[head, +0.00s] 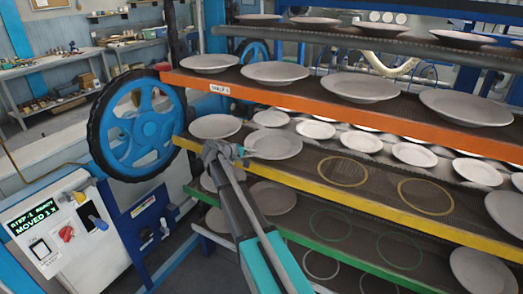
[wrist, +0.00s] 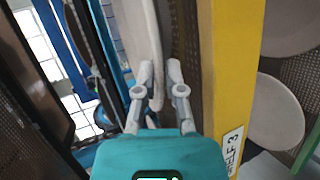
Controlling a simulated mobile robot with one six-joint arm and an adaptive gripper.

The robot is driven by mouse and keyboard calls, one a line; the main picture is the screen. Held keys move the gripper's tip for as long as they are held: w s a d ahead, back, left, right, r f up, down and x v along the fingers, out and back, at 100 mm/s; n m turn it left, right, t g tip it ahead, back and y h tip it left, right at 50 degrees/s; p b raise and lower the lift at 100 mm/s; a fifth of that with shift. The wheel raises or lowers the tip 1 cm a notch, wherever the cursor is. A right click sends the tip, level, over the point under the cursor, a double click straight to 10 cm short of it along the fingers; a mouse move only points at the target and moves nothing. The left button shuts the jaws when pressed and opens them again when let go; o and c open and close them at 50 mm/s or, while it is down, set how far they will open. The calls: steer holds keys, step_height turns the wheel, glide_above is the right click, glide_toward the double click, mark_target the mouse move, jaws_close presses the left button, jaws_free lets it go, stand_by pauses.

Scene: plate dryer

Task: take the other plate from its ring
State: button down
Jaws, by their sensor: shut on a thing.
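My gripper (head: 240,151) is shut on the rim of a pale plate (head: 275,144) at the yellow-edged shelf (head: 310,181). It grips the plate's left side, with the arm reaching up from the front. In the wrist view, the plate (wrist: 134,28) is seen nearly edge-on, its rim between the fingertips (wrist: 160,75), beside the yellow shelf edge (wrist: 228,60). I cannot tell whether it touches the shelf. Any ring under it is hidden. Another plate (head: 214,126) lies to its left. Two yellow rings (head: 343,171) (head: 426,196) to the right are empty.
The orange-edged shelf (head: 340,107) with several plates is close above. A green-edged shelf (head: 340,248) with green rings is below. A blue handwheel (head: 142,124) stands left of the rack. A control panel (head: 50,232) is at the lower left.

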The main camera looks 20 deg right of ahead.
steer(key=shift+r, duration=0.2)
step_height(320, 180, up, 3)
steer(key=p, duration=0.3)
steer(key=shift+f, duration=0.1)
steer(key=s+a+r+p, duration=0.3)
steer(key=s+r+p, duration=0.7)
steer(key=s, duration=0.3)
steer(key=shift+s, duration=0.3)
steer(key=shift+f, duration=0.15)
